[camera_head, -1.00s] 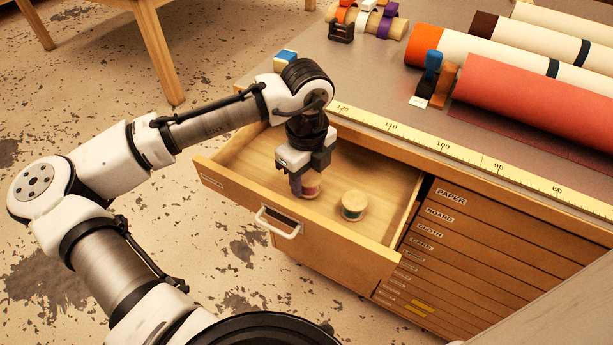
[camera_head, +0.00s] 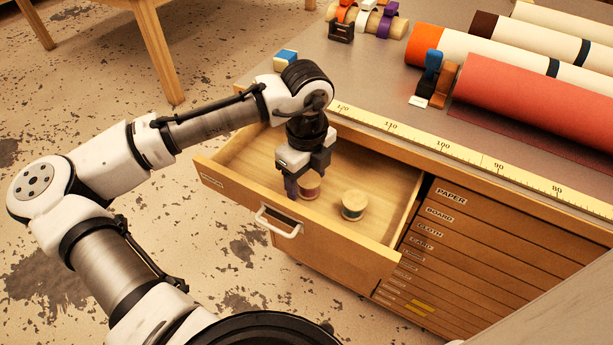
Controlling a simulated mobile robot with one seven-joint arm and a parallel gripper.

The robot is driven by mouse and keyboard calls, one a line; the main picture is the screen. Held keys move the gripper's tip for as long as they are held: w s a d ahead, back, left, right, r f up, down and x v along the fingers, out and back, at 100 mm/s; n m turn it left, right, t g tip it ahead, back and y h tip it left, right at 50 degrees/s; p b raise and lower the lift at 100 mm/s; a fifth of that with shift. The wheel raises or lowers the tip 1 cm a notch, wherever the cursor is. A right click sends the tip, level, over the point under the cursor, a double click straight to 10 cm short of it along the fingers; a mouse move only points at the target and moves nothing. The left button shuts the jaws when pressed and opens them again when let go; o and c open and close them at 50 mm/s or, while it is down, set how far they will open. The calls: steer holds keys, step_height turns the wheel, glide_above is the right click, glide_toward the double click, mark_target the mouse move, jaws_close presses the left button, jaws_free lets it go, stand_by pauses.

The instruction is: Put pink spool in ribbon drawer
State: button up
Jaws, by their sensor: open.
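The pink spool (camera_head: 310,190) stands inside the open ribbon drawer (camera_head: 345,240), toward the drawer's left part. My gripper (camera_head: 303,184) is open and points down into the drawer at the spool, with its fingers around or beside it. The fingers hide part of the spool. A second spool, with green thread (camera_head: 353,205), stands upright in the drawer to the right of the pink one, apart from it.
The drawer has a white handle (camera_head: 279,221) on its front. Labelled shut drawers (camera_head: 470,250) lie to the right. On the top are a yellow ruler (camera_head: 440,147), a red roll (camera_head: 540,110) and a blue and white block (camera_head: 285,59). The drawer's right part has free floor.

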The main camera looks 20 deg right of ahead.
mark_target(307, 177)
step_height(307, 177, up, 12)
stand_by(0.4)
